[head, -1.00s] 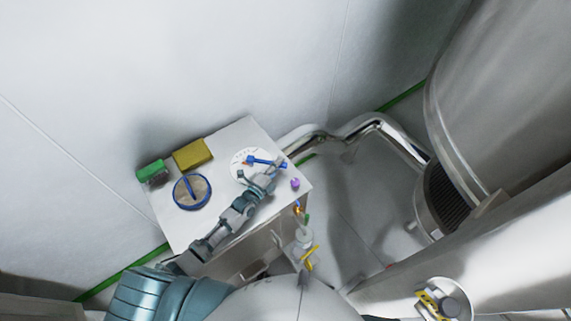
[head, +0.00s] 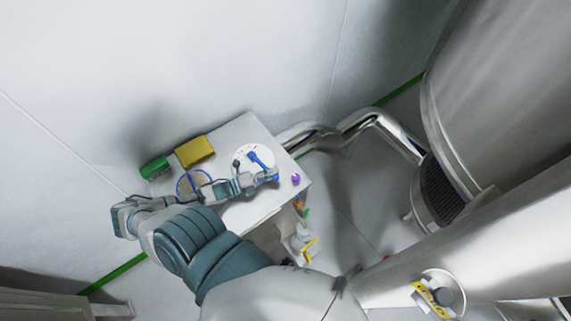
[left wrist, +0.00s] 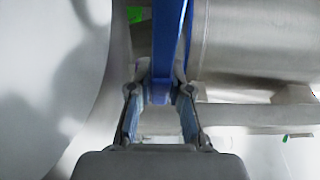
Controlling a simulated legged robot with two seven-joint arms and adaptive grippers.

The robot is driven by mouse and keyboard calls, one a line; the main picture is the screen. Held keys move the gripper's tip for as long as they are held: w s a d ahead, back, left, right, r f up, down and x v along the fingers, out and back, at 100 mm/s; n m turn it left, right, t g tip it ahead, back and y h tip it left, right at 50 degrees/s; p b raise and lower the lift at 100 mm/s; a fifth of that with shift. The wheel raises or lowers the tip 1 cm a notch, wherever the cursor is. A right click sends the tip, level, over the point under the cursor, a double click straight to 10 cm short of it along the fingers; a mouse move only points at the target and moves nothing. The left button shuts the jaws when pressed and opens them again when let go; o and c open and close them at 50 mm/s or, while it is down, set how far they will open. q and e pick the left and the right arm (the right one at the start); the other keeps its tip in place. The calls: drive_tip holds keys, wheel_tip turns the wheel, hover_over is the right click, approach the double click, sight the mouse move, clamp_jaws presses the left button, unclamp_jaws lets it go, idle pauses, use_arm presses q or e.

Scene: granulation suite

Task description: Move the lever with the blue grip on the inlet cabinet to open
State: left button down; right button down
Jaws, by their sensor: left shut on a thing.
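The inlet cabinet (head: 237,137) has a pale top with a white round dial plate (head: 241,152). The lever with the blue grip (head: 256,158) is mounted on this plate and points down and right in the head view. My left gripper (head: 272,175) is shut on the lever's outer end. In the left wrist view the blue lever (left wrist: 168,45) runs down between the two fingers (left wrist: 160,100), which hide part of its end. My right gripper is not in view.
A blue-rimmed round handwheel (head: 183,182) lies under my left arm. A yellow box (head: 195,151), a green part (head: 155,168) and a purple knob (head: 295,179) are on the cabinet. Steel pipes (head: 370,125) and a large steel vessel (head: 500,90) stand to the right.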

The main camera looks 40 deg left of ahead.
use_arm(q)
drive_tip(key=shift+s+d+f, duration=0.3)
drive_tip(key=shift+s, duration=0.1)
drive_tip(key=c, duration=1.1)
unclamp_jaws()
drive_tip(key=shift+d+r, duration=0.15)
drive_tip(key=shift+r, duration=0.05)
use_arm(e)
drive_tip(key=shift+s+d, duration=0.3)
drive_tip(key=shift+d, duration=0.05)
